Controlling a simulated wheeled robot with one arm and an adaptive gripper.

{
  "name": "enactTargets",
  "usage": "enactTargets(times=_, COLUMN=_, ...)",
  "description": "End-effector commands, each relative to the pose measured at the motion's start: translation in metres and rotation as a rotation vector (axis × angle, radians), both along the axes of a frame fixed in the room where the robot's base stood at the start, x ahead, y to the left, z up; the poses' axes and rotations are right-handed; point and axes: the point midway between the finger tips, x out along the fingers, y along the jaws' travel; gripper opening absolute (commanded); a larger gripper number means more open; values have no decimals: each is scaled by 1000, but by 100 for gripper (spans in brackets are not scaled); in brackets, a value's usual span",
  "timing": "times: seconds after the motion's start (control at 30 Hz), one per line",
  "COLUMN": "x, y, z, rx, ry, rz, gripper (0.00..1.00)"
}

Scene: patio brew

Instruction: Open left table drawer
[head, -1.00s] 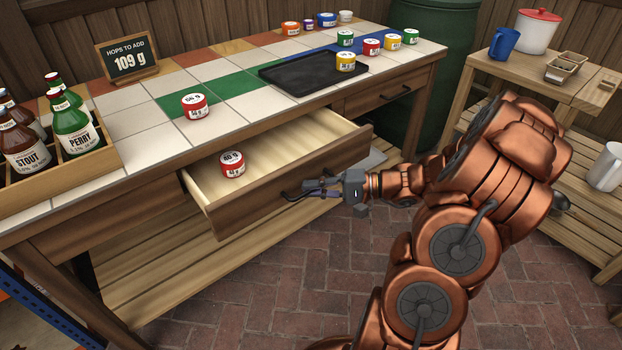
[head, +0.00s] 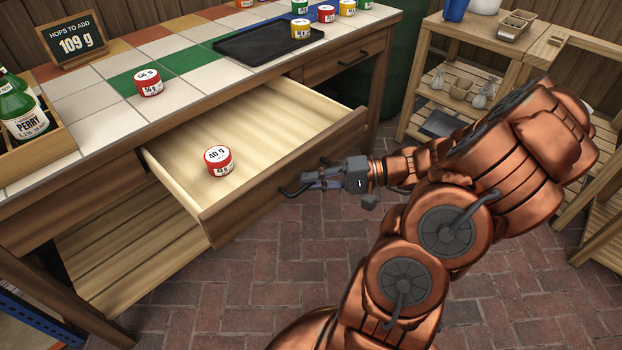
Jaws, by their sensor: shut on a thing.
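The left table drawer (head: 262,140) is pulled well out from under the tiled table (head: 95,125). A red jar with a white lid marked 40 g (head: 219,161) stands inside it, near its left front. My gripper (head: 312,183) is at the drawer's front, shut on the dark drawer handle (head: 291,191). My fingers partly hide the handle.
The right drawer (head: 354,64) is shut. On the tabletop are a jar (head: 149,82), a black tray (head: 268,41), a sign reading 109 g (head: 74,42) and a bottle crate (head: 40,152). A wooden shelf (head: 470,52) stands at the right. The brick floor (head: 255,285) before the drawer is clear.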

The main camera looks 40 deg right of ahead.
Motion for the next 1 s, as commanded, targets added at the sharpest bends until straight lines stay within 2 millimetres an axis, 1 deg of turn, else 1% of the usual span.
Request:
enactTargets(times=0.1, x=1, y=-2, z=0, rx=-2, ry=0, rz=-5, gripper=0)
enactTargets(times=0.13, x=1, y=-2, z=0, rx=-2, ry=0, rz=-5, gripper=11)
enactTargets(times=0.3, x=0, y=-1, z=0, rx=-2, ry=0, rz=-4, gripper=29)
enactTargets(times=0.37, x=0, y=-1, z=0, rx=-2, ry=0, rz=-4, gripper=35)
enactTargets(times=0.4, x=0, y=-1, z=0, rx=-1, ry=0, rz=-3, gripper=36)
enactTargets(times=0.67, x=0, y=-2, z=0, rx=-1, ry=0, rz=-4, gripper=36)
enactTargets(times=0.77, x=-3, y=-6, z=0, rx=-3, ry=0, rz=-6, gripper=36)
enactTargets(times=0.87, x=-9, y=-16, z=1, rx=-5, ry=1, rz=-8, gripper=36)
enactTargets(times=1.0, x=-23, y=-35, z=6, rx=-3, ry=-1, rz=-9, gripper=36)
